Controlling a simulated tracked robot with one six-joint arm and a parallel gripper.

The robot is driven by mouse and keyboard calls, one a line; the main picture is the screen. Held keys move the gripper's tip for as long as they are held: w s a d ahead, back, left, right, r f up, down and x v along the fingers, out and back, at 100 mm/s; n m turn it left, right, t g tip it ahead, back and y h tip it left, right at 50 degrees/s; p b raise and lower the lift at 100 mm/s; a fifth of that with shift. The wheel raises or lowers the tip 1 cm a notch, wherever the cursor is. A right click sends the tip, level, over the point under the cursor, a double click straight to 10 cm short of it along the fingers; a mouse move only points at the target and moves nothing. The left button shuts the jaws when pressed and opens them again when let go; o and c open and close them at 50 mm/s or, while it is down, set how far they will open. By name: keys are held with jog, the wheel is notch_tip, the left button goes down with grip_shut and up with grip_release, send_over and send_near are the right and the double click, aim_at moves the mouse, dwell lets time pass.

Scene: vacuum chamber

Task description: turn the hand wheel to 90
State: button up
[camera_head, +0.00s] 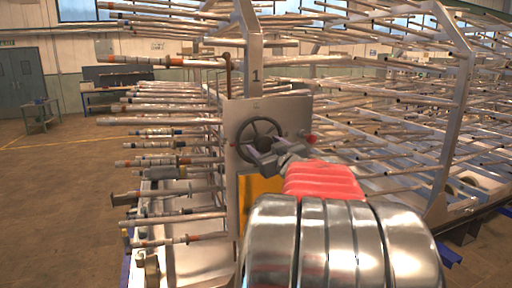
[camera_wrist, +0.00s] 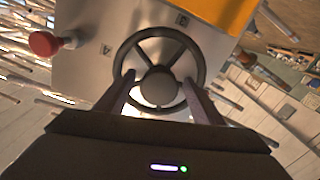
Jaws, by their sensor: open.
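The dark hand wheel (camera_head: 239,134), with a round rim and spokes, is mounted on a pale metal panel (camera_head: 290,110). In the wrist view the wheel (camera_wrist: 158,32) faces me, with its round hub (camera_wrist: 159,87) near the middle of the picture. My gripper (camera_head: 264,156) is at the lower part of the wheel and covers some of it. In the wrist view my gripper (camera_wrist: 160,80) is open, with one finger on each side of the hub. I cannot tell whether the fingers touch the wheel.
A red knob (camera_wrist: 43,43) sticks out beside the wheel; it also shows in the head view (camera_head: 309,138). An orange panel (camera_head: 258,188) is below the wheel. Racks of metal tubes (camera_head: 170,121) stand on both sides. Open floor (camera_head: 60,200) lies at the left.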

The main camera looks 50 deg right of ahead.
jog(key=shift+c, duration=0.6)
jog(key=c, duration=1.4)
